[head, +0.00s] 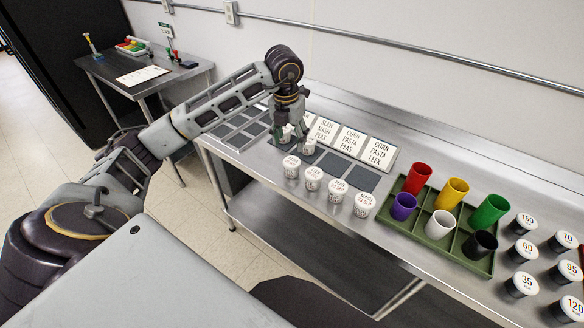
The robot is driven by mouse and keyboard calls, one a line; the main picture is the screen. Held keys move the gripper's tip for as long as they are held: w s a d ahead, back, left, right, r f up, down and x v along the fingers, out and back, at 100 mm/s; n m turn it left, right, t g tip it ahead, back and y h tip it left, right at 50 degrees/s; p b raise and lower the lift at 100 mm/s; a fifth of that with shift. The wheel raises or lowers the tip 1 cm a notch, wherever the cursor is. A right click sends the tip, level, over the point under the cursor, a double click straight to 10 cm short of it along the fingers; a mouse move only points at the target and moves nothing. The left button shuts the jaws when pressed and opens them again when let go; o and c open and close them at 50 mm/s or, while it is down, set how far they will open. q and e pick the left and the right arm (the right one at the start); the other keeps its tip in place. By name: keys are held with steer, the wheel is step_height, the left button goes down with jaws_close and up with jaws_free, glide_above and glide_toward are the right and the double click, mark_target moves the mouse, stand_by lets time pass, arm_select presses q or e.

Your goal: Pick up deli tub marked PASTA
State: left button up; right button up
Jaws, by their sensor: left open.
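White lidded deli tubs stand in a slanting row on the steel counter: one at the left end (291,166), a second (313,179), a third (338,191) and a fourth at the right end (364,205). Their lid print is too small to read surely, so I cannot tell which is marked PASTA. Another tub (308,146) stands behind the row, just right of my left gripper (291,132). My left gripper points down, open, over the dark squares. A pale tub shape behind its fingers is partly hidden; I cannot tell whether they touch it. My right gripper is not in view.
Cards reading SLAW MASH PEAS (323,130), CORN PASTA PEAS (351,141) and CORN PASTA LEEK (378,152) lie behind dark squares. A green tray (421,236) holds coloured cups. Black numbered tubs (522,284) stand at right. A side table (150,86) is at left.

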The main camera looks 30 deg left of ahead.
mark_target(292, 162)
arm_select(q)
steer(key=shift+f, duration=0.1)
stand_by(0.4)
steer(key=f, duration=0.7)
steer(key=shift+w+p, duration=0.3)
steer(key=shift+w, duration=0.1)
steer(key=shift+w+a+f, duration=0.1)
steer(key=shift+f, duration=0.6)
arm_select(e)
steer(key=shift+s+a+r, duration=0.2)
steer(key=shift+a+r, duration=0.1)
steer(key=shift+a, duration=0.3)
